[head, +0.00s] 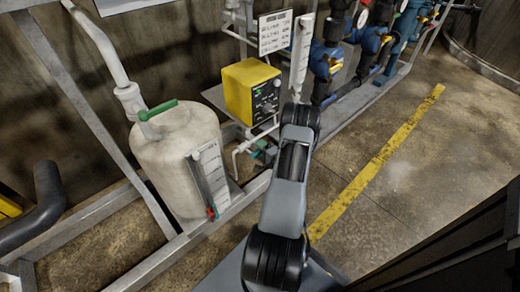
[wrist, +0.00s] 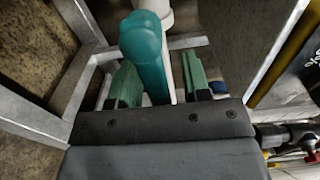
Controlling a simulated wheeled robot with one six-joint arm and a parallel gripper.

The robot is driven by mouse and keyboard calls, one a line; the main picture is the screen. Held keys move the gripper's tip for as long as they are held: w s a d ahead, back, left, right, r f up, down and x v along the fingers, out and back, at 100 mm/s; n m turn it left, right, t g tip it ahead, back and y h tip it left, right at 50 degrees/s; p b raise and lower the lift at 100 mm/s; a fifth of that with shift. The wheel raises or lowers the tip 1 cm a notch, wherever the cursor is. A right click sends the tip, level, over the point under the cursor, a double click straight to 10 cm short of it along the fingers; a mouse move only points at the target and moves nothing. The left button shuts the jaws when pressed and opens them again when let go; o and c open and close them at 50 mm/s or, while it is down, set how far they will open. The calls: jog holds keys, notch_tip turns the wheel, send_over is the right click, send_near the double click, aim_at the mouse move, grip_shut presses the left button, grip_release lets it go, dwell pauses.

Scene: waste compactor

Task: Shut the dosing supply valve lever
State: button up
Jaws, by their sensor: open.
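The teal valve lever (wrist: 145,55) shows large in the wrist view, in front of a white pipe (wrist: 166,20). My gripper (wrist: 160,85) is open, with one green finger on each side of the lever. In the head view a small teal part (head: 261,146), which looks like the same lever, sits on white piping below the yellow dosing pump. My arm ends beside it there, and the fingers are not clearly seen.
The yellow pump (head: 252,92) stands on a shelf above the piping. A white tank (head: 178,160) with a green top handle (head: 158,109) stands to the left. Grey frame bars (head: 185,243) run along the front. Blue valves and pipes (head: 325,62) stand to the right. The floor at right is clear.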

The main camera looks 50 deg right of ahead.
jog(key=shift+c, duration=0.3)
grip_shut()
dwell(0.4)
